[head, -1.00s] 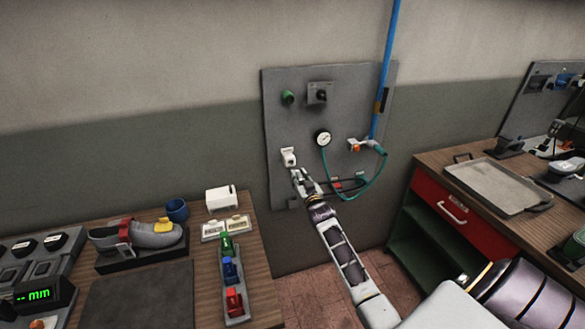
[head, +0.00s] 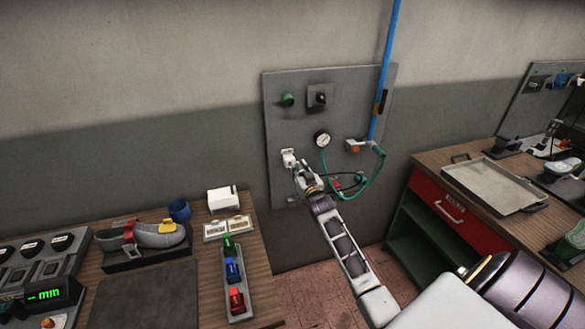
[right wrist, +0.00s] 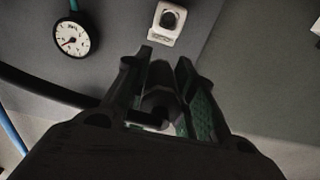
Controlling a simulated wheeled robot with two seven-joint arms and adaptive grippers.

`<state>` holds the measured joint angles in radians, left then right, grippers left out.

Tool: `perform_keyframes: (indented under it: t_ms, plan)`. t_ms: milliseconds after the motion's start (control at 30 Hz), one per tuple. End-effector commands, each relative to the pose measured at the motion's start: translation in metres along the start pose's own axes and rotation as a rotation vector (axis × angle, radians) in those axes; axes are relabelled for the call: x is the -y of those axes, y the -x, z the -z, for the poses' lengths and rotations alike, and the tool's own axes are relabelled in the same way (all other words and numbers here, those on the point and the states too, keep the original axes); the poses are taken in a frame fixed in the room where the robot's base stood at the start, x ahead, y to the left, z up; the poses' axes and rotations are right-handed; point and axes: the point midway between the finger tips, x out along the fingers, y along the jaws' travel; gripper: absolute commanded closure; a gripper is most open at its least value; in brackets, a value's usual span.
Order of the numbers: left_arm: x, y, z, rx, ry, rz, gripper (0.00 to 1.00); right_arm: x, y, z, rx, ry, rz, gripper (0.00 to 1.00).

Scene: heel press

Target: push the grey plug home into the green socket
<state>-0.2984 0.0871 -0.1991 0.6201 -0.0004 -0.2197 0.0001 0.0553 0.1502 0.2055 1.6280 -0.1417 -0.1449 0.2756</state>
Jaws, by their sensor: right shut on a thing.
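My right gripper (head: 300,172) is at the grey wall panel (head: 282,122), just below a white fitting (head: 288,157). In the right wrist view, the gripper (right wrist: 163,62) is shut on a dark grey piece (right wrist: 160,103), which I take to be the plug; the fingers partly hide it. A black cable (right wrist: 45,88) runs from near it. The white fitting (right wrist: 167,22), with a dark round middle, is beyond the fingertips and looks apart from them. A small green round part (head: 361,178) is low on the panel; I cannot tell whether it is the socket. My left gripper is not in view.
The panel also bears a green knob (head: 288,100), a black switch (head: 317,96), a gauge (head: 322,138) and a teal hose (head: 372,186). A wooden bench (head: 262,273) with trays stands at left, a red-drawer cabinet (head: 450,212) at right.

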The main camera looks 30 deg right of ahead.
Motion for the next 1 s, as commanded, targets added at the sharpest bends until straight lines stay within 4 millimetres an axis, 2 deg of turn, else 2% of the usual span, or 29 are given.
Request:
perform_keyframes:
  t_ms: [100, 1000]
  plan:
    - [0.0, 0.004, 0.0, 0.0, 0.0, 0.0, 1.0, 0.0, 0.0, 0.007, 0.0, 0.0, 0.0, 1.0]
    - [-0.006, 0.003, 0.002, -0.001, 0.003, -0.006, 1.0, 0.0, 0.0, 0.05, -0.001, 0.0, 0.0, 1.0]
